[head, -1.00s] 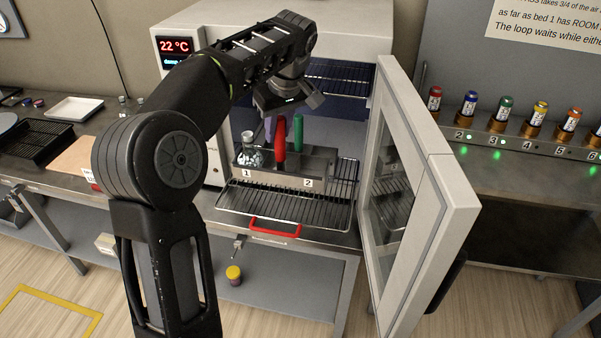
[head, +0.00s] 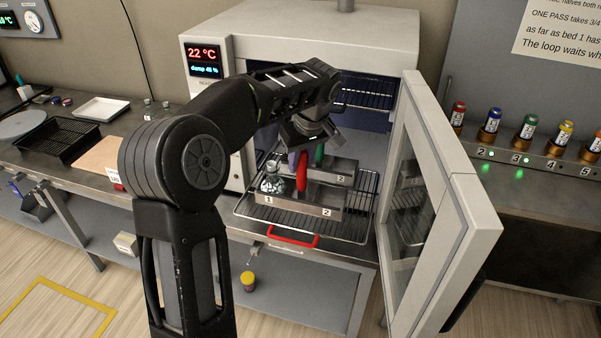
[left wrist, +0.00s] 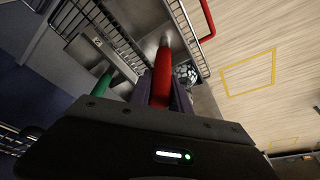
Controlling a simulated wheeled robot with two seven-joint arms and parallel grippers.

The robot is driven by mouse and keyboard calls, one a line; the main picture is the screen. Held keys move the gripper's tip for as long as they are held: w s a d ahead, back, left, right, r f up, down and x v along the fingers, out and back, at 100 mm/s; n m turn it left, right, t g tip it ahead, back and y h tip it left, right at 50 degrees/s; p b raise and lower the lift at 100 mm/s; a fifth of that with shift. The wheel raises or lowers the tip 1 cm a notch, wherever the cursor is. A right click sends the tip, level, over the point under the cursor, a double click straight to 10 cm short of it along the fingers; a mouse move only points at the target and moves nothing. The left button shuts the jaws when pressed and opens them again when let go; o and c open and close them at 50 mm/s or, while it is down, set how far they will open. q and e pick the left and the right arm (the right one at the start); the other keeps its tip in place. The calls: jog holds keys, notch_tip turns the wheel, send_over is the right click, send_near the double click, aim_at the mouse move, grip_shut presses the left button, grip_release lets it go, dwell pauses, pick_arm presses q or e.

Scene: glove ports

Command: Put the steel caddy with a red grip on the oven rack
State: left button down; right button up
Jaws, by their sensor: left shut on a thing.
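The steel caddy (head: 300,207) with a red grip (head: 302,176) is over the front of the pulled-out oven rack (head: 352,232). It is upright, with labels 1 and 2 and a glass flask (head: 272,178) at its left end. I cannot tell whether its base touches the wires. My left gripper (head: 303,158) reaches down from above and is shut on the red grip, which also shows between its fingers in the left wrist view (left wrist: 162,80). A second steel caddy (head: 342,168) with a green grip (head: 320,154) stands just behind. My right gripper is out of view.
The oven door (head: 418,190) stands open on the right. The rack has a red front handle (head: 293,238). A black basket (head: 58,140) and a white tray (head: 100,108) lie on the left bench. Coloured vials (head: 528,128) stand along the right.

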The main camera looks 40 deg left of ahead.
aim_at(300, 174)
pick_arm(q)
jog(key=shift+f+p, duration=0.35)
jog(key=shift+f, duration=1.45)
jog(key=shift+f, duration=0.2)
jog(key=c, duration=1.2)
grip_release()
jog(key=shift+r, duration=0.1)
jog(key=b+v, duration=0.1)
jog(key=v, duration=1.1)
jog(key=shift+s, duration=0.1)
